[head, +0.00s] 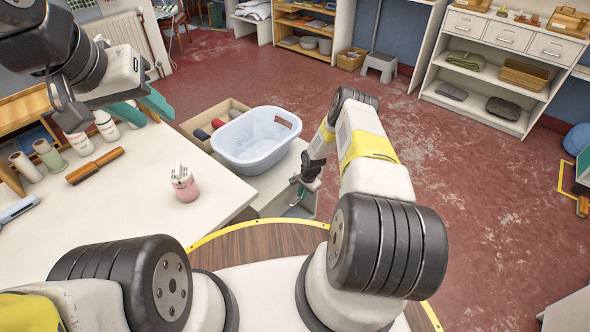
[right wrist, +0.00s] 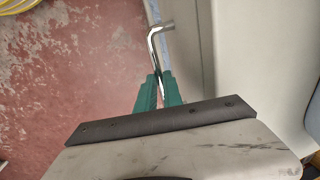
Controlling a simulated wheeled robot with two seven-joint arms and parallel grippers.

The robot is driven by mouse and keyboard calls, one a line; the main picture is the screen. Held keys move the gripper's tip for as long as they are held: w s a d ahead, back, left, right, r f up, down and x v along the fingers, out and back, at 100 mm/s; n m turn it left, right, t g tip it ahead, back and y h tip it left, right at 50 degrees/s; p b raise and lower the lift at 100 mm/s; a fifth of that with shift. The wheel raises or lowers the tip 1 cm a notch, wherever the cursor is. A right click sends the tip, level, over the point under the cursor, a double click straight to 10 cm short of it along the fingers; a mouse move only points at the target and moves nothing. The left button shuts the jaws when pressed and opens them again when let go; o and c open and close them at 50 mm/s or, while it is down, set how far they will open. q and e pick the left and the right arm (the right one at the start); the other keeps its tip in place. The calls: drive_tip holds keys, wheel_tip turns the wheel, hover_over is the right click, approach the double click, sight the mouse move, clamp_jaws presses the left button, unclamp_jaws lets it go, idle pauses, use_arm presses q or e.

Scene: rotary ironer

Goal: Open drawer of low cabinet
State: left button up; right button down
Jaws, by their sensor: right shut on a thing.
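The low cabinet (head: 270,187) is white and stands right of the worktable, with a pale blue basin (head: 256,140) on top. Its pale face (right wrist: 245,60) fills the right of the right wrist view. A bent metal bar handle (right wrist: 155,45) stands out from that face. My right gripper (right wrist: 158,92) is shut on the handle, its green fingers on either side of the bar. In the head view the right gripper (head: 302,192) is low at the cabinet's side, partly hidden by my arm. My left gripper (head: 143,105) is open and empty above the worktable.
A grey step stool (head: 380,66) stands at the back.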

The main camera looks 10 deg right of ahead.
idle(0.8)
drive_tip(key=s+d, duration=1)
drive_tip(key=s, duration=0.3)
drive_tip(key=s+d, duration=1)
drive_tip(key=s, duration=0.2)
drive_tip(key=shift+s, duration=0.35)
drive_tip(key=c, duration=1.5)
unclamp_jaws()
wheel_tip(320, 180, up, 8)
drive_tip(key=s, duration=0.1)
drive_tip(key=shift+d+f, duration=0.15)
drive_tip(key=shift+d, duration=0.3)
